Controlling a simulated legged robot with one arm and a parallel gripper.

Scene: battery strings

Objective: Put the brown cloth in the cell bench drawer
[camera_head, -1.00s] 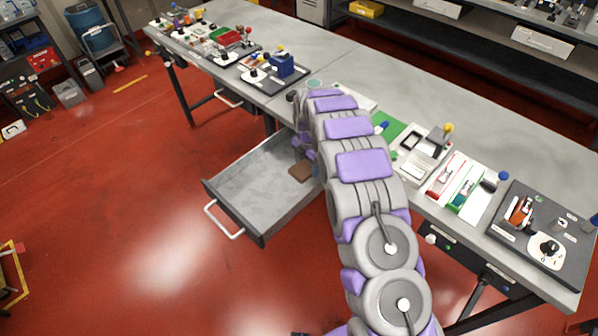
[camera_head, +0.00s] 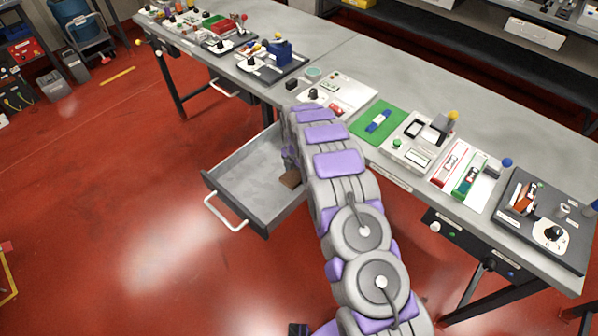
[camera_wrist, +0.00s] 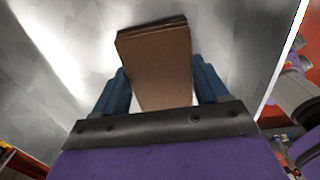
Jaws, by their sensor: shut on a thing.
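The brown cloth (camera_wrist: 158,60) looks like a folded flat block between the blue fingers of my gripper (camera_wrist: 158,80) in the wrist view. My gripper is shut on it. In the head view a small part of the brown cloth (camera_head: 290,179) shows beside my arm, over the right part of the open drawer. The cell bench drawer (camera_head: 245,180) is grey, pulled out from under the bench, with a pale handle at its front. I cannot tell whether the cloth touches the drawer floor. My arm hides the gripper and the drawer's right side in the head view.
The grey bench (camera_head: 330,60) carries several devices, among them a green mat (camera_head: 366,132) and a dark panel (camera_head: 517,235) at right. The visible left part of the drawer is empty. The red floor (camera_head: 120,200) in front is clear.

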